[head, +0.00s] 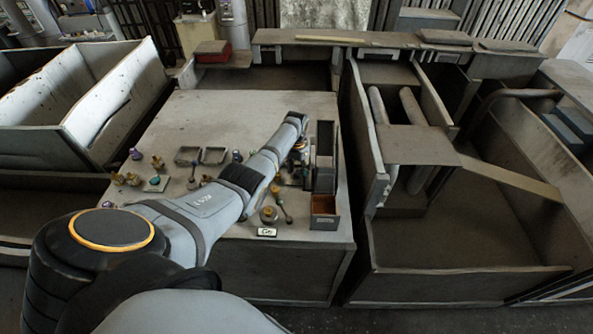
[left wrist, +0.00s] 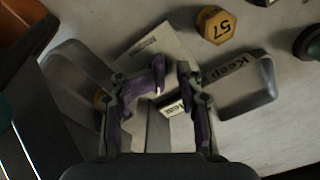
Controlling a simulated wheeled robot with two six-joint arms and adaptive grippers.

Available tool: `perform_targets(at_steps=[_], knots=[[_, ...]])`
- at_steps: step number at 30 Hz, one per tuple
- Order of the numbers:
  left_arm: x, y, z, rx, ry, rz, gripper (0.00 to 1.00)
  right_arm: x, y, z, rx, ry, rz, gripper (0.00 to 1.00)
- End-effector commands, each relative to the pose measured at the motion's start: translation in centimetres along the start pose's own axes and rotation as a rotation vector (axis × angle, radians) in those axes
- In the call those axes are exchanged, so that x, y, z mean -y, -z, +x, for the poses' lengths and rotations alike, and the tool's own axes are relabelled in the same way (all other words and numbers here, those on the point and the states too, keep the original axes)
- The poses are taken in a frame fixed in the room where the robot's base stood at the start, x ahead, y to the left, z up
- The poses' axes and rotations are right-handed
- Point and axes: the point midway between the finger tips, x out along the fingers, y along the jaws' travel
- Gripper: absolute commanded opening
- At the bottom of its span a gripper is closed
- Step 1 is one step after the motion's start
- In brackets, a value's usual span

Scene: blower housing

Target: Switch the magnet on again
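My left gripper (head: 299,157) is over the right side of the grey table (head: 260,108), beside a row of upright dark bins (head: 325,150). In the left wrist view, the two purple-padded fingers of the left gripper (left wrist: 172,88) stand apart, with a gap between them. Below and between them are a pale flat plate (left wrist: 165,45) and a grey block with a small label (left wrist: 174,107). I cannot tell whether the fingers touch the block. I cannot pick out the magnet or its switch for sure. My right gripper is not in view.
Several small brass parts (head: 133,179) and two small dark trays (head: 213,155) are on the table. A rust-brown open box (head: 323,205) stands at its right edge.

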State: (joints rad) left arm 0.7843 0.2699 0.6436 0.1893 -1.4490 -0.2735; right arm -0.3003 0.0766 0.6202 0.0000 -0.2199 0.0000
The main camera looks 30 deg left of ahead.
Motion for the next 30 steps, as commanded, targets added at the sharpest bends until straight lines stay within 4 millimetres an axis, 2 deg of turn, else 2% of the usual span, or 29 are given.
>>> perform_targets(at_steps=[13, 26, 30], knots=[[0.1, -0.1, -0.3, 0.001, 0.001, -0.001, 0.3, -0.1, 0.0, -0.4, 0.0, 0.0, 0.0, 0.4], [-0.1, 0.0, -4.4, 0.0, -0.001, 0.0, 0.3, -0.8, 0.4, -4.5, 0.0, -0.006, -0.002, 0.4], [-0.1, 0.1, -5.3, -0.002, -0.001, 0.0, 0.3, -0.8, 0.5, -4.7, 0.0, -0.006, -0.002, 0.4]])
